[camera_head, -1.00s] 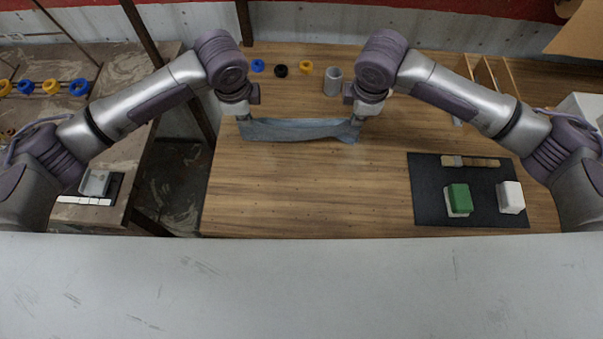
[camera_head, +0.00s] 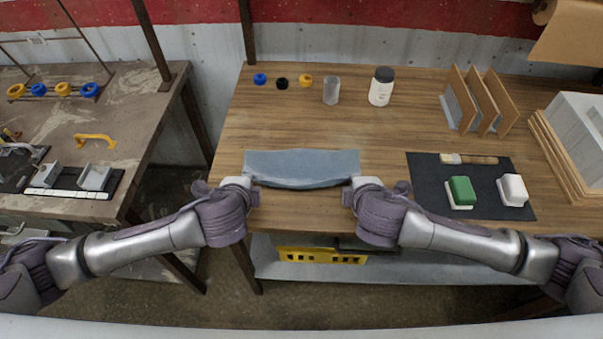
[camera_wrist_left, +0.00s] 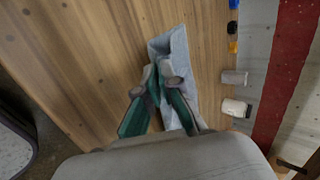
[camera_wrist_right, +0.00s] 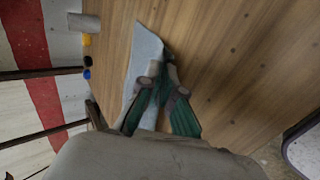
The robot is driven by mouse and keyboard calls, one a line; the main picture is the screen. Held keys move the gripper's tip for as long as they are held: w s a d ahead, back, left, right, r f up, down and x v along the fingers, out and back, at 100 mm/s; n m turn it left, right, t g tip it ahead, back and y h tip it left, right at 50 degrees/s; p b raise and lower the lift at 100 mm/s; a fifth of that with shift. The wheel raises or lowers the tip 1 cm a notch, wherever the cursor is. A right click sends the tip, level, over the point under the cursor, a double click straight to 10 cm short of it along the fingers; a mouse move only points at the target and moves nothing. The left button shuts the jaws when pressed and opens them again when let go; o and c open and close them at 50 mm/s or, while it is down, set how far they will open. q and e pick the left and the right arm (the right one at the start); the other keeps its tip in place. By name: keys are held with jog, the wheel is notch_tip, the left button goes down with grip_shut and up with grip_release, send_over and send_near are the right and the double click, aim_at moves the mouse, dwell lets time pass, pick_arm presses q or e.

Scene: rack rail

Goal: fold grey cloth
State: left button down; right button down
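The grey cloth (camera_head: 300,165) lies as a wide strip on the wooden table, with its near edge bowed between my grippers. My left gripper (camera_head: 247,183) is at the near left corner and my right gripper (camera_head: 355,183) at the near right corner. In the left wrist view, the fingers (camera_wrist_left: 157,76) close together on the edge of the cloth (camera_wrist_left: 177,52). In the right wrist view, the fingers (camera_wrist_right: 164,75) also close on a corner of the cloth (camera_wrist_right: 143,55). The pinched fabric is mostly hidden by the fingers.
Small rings (camera_head: 282,83), a grey cup (camera_head: 331,91) and a white jar (camera_head: 380,88) stand behind the cloth. A dark mat (camera_head: 423,190) at right carries a brush (camera_head: 468,159), a green block (camera_head: 461,191) and a white block (camera_head: 513,189). The table between is clear.

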pick_arm(q)
jog(key=shift+s+f+t, duration=0.15)
jog(key=shift+f+t, duration=0.25)
jog(key=shift+f, duration=0.1)
pick_arm(e)
jog(key=shift+s+f+t, duration=0.2)
jog(key=shift+f+t, duration=0.2)
jog(key=shift+f, duration=0.15)
pick_arm(q)
jog(key=shift+s, duration=0.2)
pick_arm(e)
jog(key=shift+s+r, duration=0.1)
jog(key=shift+s, duration=0.05)
pick_arm(q)
jog(key=c, duration=1.4)
grip_release()
jog(key=shift+w, duration=0.1)
pick_arm(e)
jog(key=c, duration=1.4)
grip_release()
pick_arm(q)
jog(key=o, duration=0.4)
jog(key=shift+c, duration=0.2)
pick_arm(e)
jog(key=o, duration=0.4)
jog(key=shift+c, duration=0.2)
